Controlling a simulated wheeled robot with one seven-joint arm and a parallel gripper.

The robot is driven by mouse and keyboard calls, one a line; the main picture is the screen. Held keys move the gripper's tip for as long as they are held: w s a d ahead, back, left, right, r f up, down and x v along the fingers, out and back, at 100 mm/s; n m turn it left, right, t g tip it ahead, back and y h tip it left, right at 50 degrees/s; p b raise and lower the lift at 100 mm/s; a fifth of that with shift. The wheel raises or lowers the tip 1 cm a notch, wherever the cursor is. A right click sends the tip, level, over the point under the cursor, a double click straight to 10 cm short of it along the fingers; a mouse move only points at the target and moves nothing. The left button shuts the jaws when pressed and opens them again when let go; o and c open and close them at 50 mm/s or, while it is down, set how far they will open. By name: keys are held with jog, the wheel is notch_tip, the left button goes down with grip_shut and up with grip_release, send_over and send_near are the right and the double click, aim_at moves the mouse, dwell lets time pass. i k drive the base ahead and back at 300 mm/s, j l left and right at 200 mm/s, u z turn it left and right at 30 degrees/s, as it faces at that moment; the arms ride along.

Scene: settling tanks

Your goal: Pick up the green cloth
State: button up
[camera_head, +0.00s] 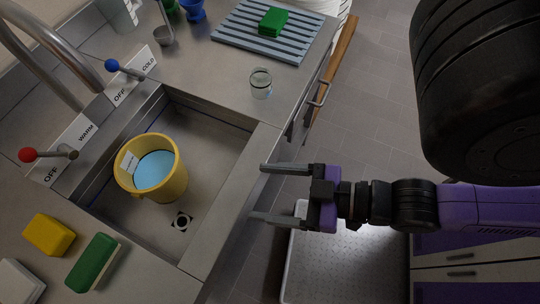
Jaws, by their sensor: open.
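A small green folded item (273,21), which looks like the green cloth, lies on a slatted blue-grey rack (228,40) on the far counter. A second green item (95,262), a block with a paler side, lies on the near-left counter; it looks more like a sponge. My gripper (258,193) is open and empty, its fingers pointing left at the sink's right edge. It is well away from both green items and touches neither.
The sink holds a yellow bucket (172,183) with blue contents. A clear glass (260,83) stands on the counter between my gripper and the rack. A yellow sponge (48,235) and tap levers are at left. A grey tray (340,270) lies below my gripper.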

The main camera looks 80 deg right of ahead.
aim_at(271, 25)
jog(key=l+z, duration=0.1)
jog(key=z, duration=0.85)
jog(key=l+z, duration=0.15)
jog(key=z, duration=0.35)
jog(key=i+j, duration=0.05)
